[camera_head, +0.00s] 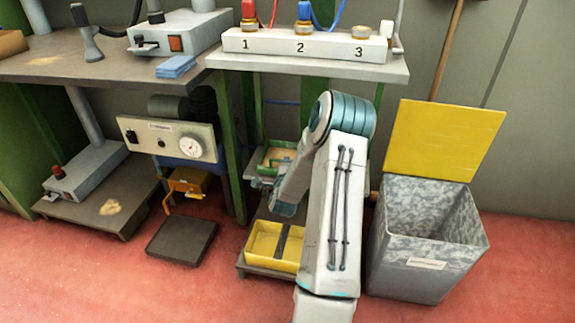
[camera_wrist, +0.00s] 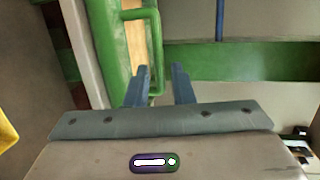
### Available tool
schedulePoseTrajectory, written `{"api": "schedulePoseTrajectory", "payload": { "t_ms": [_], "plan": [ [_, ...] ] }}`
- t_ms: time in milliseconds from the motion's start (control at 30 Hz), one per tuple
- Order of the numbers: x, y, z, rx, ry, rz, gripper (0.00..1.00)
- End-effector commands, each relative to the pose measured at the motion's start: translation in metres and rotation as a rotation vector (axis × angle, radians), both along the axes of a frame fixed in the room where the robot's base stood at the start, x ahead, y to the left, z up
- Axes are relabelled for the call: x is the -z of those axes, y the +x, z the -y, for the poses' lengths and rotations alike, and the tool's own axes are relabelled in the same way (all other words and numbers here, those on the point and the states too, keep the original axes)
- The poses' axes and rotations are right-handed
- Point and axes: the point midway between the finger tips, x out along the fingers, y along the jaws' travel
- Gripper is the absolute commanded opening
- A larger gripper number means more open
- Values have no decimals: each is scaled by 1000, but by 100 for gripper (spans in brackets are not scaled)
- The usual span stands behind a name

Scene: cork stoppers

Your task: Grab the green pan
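The green pan (camera_head: 268,160) sits on the middle shelf of the rack, partly hidden behind my arm in the head view. It holds something tan. In the wrist view the pan (camera_wrist: 120,45) is at upper left, with its green loop handle (camera_wrist: 158,50) on its right side. My gripper (camera_wrist: 160,69) is open, with two blue-grey fingers apart and pointing at the handle. The handle's near end appears between the fingers in the picture; I cannot tell whether they touch it. The fingers are not clear in the head view.
A yellow tray (camera_head: 262,260) stands on the rack's low shelf. A grey speckled bin (camera_head: 415,265) with a raised yellow lid (camera_head: 443,138) is close to my arm on the right. The numbered block (camera_head: 305,47) is on the shelf above. A green bar (camera_wrist: 240,55) crosses the wrist view.

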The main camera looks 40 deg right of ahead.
Motion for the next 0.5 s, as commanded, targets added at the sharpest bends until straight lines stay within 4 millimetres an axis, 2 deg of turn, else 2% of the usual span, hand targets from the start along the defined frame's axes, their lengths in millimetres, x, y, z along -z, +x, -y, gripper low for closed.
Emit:
{"api": "schedulePoseTrajectory", "payload": {
  "t_ms": [167,333,500],
  "plan": [
    [4,10,5,0,0,1,22],
    [11,33,15,-1,-1,2,22],
    [12,46,26,0,-1,1,22]
  ]
}}
